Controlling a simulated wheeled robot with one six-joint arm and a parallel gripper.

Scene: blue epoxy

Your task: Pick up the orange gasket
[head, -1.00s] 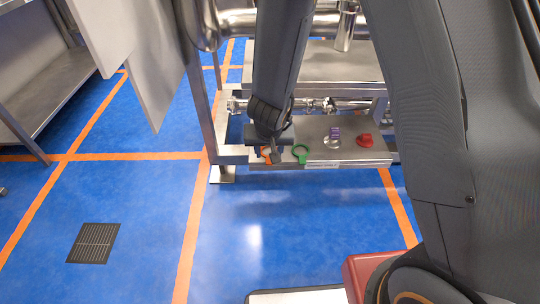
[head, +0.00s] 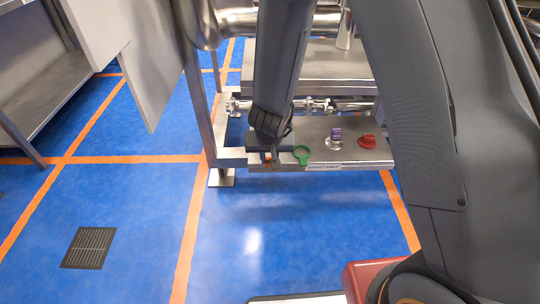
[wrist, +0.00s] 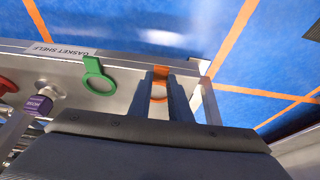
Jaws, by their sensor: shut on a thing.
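The orange gasket (wrist: 160,73) is a ring with a tab. In the wrist view its tab and part of its ring show between the fingers of my gripper (wrist: 163,78), at the end of the gasket shelf (wrist: 120,62). My gripper is shut on it. In the head view my gripper (head: 268,154) is over the shelf's left end and hides most of the gasket, with a bit of orange (head: 267,157) showing. I cannot tell whether the gasket is clear of the shelf.
A green gasket (wrist: 98,78) lies on the shelf beside my gripper. A metal post (head: 199,110) stands left of the shelf. Blue floor (head: 140,210) in front is open.

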